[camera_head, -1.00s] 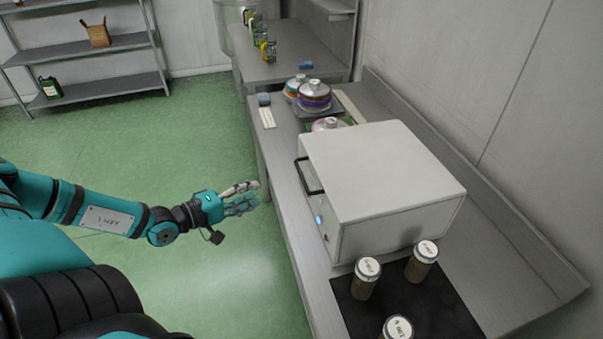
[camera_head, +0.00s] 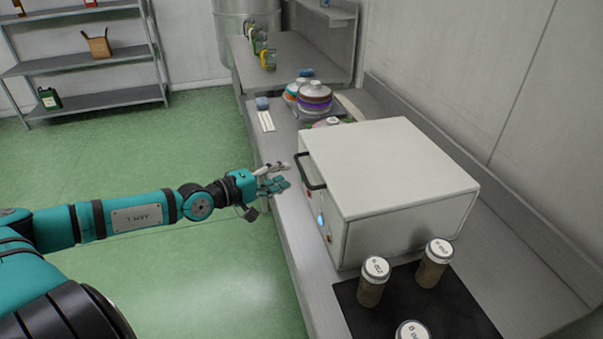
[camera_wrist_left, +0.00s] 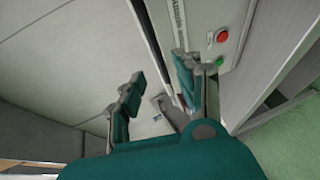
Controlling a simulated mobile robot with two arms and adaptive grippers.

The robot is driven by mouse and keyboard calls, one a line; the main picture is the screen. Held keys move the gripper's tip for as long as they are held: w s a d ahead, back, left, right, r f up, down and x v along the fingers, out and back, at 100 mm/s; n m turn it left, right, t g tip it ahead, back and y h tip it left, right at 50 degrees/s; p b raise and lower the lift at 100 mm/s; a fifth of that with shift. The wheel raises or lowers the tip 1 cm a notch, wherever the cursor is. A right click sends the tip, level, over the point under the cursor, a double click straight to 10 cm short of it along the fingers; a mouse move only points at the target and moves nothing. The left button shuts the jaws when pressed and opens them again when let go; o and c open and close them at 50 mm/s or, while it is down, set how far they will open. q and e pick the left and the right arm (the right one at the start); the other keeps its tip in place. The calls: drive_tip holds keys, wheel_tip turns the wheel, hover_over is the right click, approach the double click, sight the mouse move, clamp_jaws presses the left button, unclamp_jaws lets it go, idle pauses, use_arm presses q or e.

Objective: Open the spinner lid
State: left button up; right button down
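The spinner is a large white box (camera_head: 385,165) on the steel bench, and its lid looks shut. A black bar handle (camera_head: 308,172) sits on its left front edge. My left gripper (camera_head: 286,176) is just left of this handle over the bench edge, apart from it. The spinner's front panel shows there with a red button (camera_wrist_left: 222,37) and a green one (camera_wrist_left: 220,62). My right gripper is not in view.
Several capped jars (camera_head: 373,282) stand on a black mat (camera_head: 455,310) in front of the spinner. Stacked colourful rotors (camera_head: 315,98) sit behind it on the bench. A shelf rack (camera_head: 90,65) stands far left. The green floor left of the bench is clear.

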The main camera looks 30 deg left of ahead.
sight(300, 170)
use_arm(q)
drive_tip(key=shift+x, duration=3.5)
drive_tip(key=shift+s+d, duration=0.1)
drive_tip(key=shift+d, duration=0.05)
drive_tip(key=shift+c, duration=0.2)
clamp_jaws()
